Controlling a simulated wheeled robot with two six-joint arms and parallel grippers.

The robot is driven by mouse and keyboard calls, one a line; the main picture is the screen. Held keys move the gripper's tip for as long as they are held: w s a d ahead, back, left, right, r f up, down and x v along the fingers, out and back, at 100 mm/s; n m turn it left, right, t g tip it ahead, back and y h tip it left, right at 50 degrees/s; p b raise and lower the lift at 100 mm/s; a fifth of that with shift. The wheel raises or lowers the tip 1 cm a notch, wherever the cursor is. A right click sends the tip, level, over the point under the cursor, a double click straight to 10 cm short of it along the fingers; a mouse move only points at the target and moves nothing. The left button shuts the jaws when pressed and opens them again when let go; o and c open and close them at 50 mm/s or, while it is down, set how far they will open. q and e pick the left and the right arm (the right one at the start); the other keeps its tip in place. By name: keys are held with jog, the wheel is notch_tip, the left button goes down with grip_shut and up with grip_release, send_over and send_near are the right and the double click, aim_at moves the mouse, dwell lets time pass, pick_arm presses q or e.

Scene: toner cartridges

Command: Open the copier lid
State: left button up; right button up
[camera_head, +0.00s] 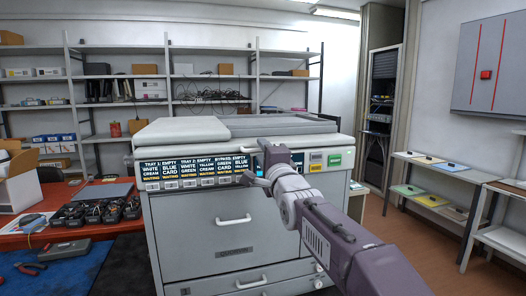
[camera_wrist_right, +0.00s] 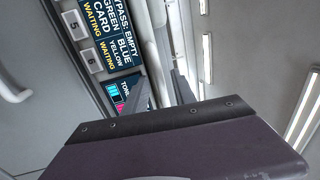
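The copier (camera_head: 228,222) stands in the middle of the head view, a large grey machine with drawers. Its lid (camera_head: 185,131) lies flat and closed on top, pale grey. My right gripper (camera_head: 258,168) is at the upper front edge of the copier, in front of the label panel and just below the lid's front edge. In the right wrist view, its two fingers (camera_wrist_right: 158,97) are apart, with a pale edge of the copier beyond the gap. I cannot tell whether they touch the copier. My left gripper is not in view.
A label panel (camera_head: 197,172) and a drawer handle (camera_head: 233,220) are on the copier's front. A red table (camera_head: 20,239) with black cartridges (camera_head: 95,212) stands at left. Metal shelves (camera_head: 120,107) line the back wall. Low shelves (camera_head: 435,167) stand at right, with open floor before them.

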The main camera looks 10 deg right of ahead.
grip_shut()
jog(key=shift+f, duration=0.1)
dwell(1.2)
